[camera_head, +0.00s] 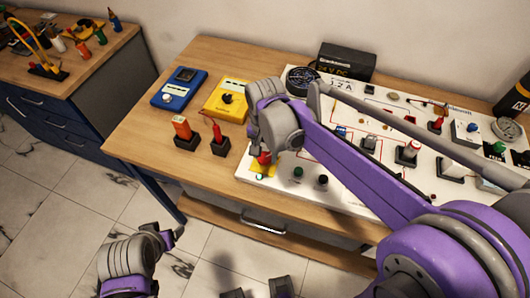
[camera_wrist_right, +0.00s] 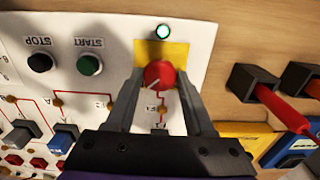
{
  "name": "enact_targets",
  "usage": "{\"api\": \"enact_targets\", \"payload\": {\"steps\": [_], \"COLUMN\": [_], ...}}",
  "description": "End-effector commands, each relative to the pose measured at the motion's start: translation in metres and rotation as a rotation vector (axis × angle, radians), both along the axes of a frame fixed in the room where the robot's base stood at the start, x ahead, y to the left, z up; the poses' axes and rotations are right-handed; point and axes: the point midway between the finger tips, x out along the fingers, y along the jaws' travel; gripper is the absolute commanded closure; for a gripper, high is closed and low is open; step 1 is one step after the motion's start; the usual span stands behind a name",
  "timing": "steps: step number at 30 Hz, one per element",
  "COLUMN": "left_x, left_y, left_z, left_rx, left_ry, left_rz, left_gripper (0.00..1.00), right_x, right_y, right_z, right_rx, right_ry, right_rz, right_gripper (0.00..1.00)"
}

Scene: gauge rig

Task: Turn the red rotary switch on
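The red rotary switch (camera_wrist_right: 159,75) is a round red knob with a pale pointer line, on a yellow plate (camera_wrist_right: 178,53) of the white panel. In the head view the red knob (camera_head: 264,158) shows just below my right gripper (camera_head: 272,140). In the wrist view the right gripper's fingers (camera_wrist_right: 161,90) stand apart on both sides of the knob, with no clear contact. My left gripper (camera_head: 168,240) is at lower left, away from the table; its opening is unclear.
Black STOP (camera_wrist_right: 40,63) and green START (camera_wrist_right: 89,65) buttons are beside the switch. Blue (camera_head: 180,88) and yellow (camera_head: 228,99) meters and two probe holders stand on the wooden table to the left. Several other switches crowd the panel (camera_head: 350,170). The table's front left is bare.

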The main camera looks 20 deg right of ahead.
Motion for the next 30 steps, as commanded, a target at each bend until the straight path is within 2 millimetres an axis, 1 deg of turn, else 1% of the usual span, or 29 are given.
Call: {"api": "enact_targets", "payload": {"steps": [1,3,4,12,16,20,24,27,30], "left_x": [0.0,0.0,0.0,0.0,0.0,0.001,0.002,0.002,0.003], "left_y": [0.0,0.0,0.0,0.0,0.0,0.0,0.0,0.0,0.0], "left_z": [0.0,0.0,0.0,0.0,0.001,0.004,0.006,0.008,0.009], "left_rx": [0.0,0.0,0.0,0.0,0.0,0.0,0.0,0.0,0.0], "left_ry": [0.0,0.0,0.0,0.0,-0.001,-0.002,-0.004,-0.005,-0.005], "left_rz": [0.0,0.0,0.0,0.0,0.0,0.0,0.0,0.0,0.0], "left_gripper": [0.26,0.26,0.26,0.26,0.26,0.26,0.26,0.26,0.26], "right_x": [0.0,0.0,0.0,0.0,0.0,0.0,0.0,0.0,0.0], "right_y": [0.0,0.0,0.0,0.0,0.0,0.0,0.0,0.0,0.0], "right_z": [0.0,0.0,0.0,0.0,0.008,0.03,0.06,0.079,0.094], "right_rx": [0.0,0.0,0.0,0.0,0.0,0.0,0.0,0.0,0.0], "right_ry": [0.0,0.0,0.0,0.0,0.0,0.0,0.0,0.0,0.0], "right_rz": [0.0,0.0,0.0,0.001,0.001,0.001,0.001,0.001,0.001], "right_gripper": [0.36,0.23,0.18,0.18,0.18,0.18,0.18,0.18,0.18]}}
